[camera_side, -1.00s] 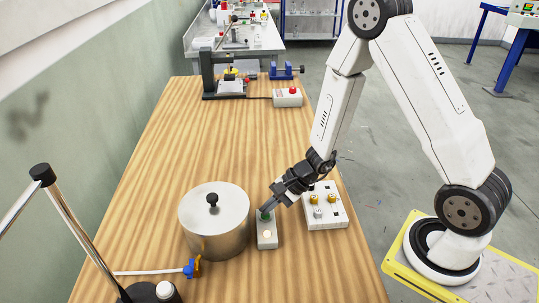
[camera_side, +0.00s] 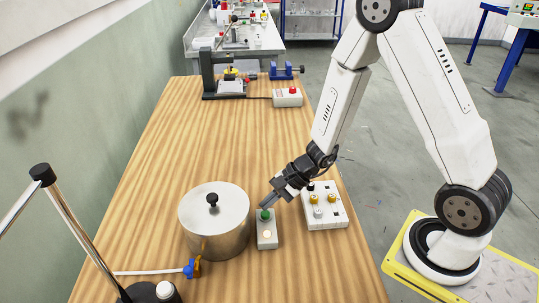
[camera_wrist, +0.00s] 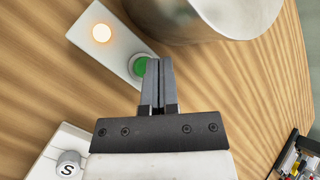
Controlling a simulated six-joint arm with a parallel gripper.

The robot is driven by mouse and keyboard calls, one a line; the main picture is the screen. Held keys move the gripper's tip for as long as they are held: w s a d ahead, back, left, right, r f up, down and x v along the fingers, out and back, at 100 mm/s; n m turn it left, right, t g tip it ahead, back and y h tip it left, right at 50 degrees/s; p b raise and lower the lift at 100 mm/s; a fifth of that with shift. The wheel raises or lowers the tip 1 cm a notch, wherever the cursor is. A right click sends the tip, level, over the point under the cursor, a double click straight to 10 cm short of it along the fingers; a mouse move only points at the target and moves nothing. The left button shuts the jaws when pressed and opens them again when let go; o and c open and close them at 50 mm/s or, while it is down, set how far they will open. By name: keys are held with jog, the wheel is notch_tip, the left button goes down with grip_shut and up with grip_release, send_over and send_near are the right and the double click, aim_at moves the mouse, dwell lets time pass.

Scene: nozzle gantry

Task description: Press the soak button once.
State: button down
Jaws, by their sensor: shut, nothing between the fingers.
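A green button (camera_side: 264,214) sits at the far end of a narrow grey box (camera_side: 267,240) on the wooden table. It also shows in the wrist view (camera_wrist: 140,67), partly hidden by my fingers. No label on it is readable. A round lamp on the same box glows warm in the wrist view (camera_wrist: 101,34). My gripper (camera_side: 265,205) is shut and empty, slanting down from the upper right. Its fingertips are just above the green button in the side view, with a small gap. In the wrist view the fingertips (camera_wrist: 158,60) overlap the button's right edge.
A lidded metal pot (camera_side: 214,225) stands close left of the box. A white panel (camera_side: 326,212) with several knobs is close right; one knob (camera_wrist: 67,168) is marked S. A red-button box (camera_side: 288,98) stands far back. The middle of the table is clear.

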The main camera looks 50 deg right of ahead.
aim_at(269, 212)
jog(key=shift+r, duration=0.15)
jog(key=shift+r, duration=2.35)
jog(key=shift+s, duration=0.1)
jog(key=s+d+r+n+g+h, duration=0.2)
jog(key=s+d+r+n+h, duration=0.2)
jog(key=n, duration=1.1)
jog(key=s+h, duration=0.3)
jog(key=s, duration=0.1)
jog(key=shift+s+d+r+n+g+h, duration=0.15)
jog(key=shift+s+d+n+g+h, duration=0.15)
jog(key=shift+s, duration=0.1)
